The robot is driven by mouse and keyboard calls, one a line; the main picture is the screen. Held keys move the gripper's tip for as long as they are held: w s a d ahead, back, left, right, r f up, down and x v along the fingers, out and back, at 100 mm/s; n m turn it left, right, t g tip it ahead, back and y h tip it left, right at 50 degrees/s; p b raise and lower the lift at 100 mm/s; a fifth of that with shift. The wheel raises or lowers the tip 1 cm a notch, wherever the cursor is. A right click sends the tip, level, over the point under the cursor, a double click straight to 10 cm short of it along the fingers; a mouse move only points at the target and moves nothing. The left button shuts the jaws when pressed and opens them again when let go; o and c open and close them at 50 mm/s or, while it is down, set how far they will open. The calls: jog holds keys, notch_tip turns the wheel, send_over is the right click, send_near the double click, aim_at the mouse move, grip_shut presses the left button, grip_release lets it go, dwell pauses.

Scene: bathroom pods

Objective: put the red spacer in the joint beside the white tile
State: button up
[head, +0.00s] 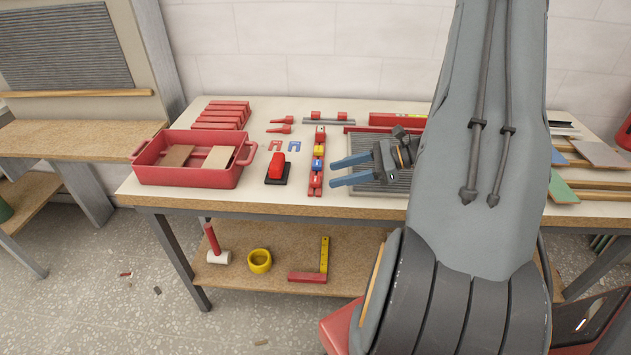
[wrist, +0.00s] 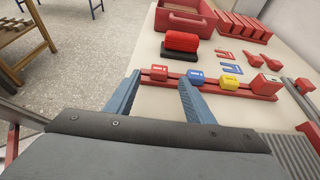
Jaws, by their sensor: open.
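A flat red U-shaped spacer (head: 275,145) lies on the bench left of a blue U-shaped one (head: 294,146). Both also show in the wrist view, the red one (wrist: 225,54) beyond the rail. A red rail (head: 312,188) carries a red block (wrist: 158,73), a blue block (wrist: 195,77), a yellow block (wrist: 229,82) and a red-and-white one (wrist: 271,82). My gripper (head: 335,173) is open and empty, right of the rail's near end, fingers pointing left. In the wrist view the red block shows between the fingertips (wrist: 160,77); its distance is unclear. I cannot identify the white tile or its joint.
A red crate (head: 180,184) holds a brown and a cream tile. A red-topped black block (head: 276,168) stands left of the rail. A grey ribbed board (head: 380,188) lies under my arm, partly hidden. Loose tiles (head: 598,153) lie at the right. Red bars (head: 222,115) stand behind.

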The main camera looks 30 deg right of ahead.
aim_at(313, 179)
jog(key=p+x, duration=0.2)
jog(key=x, duration=0.2)
jog(key=shift+a+r, duration=0.1)
jog(key=shift+a, duration=0.15)
jog(key=shift+w+a+f, duration=0.3)
jog(key=shift+w+a, duration=0.05)
jog(key=c, duration=1.1)
jog(key=shift+r, duration=0.15)
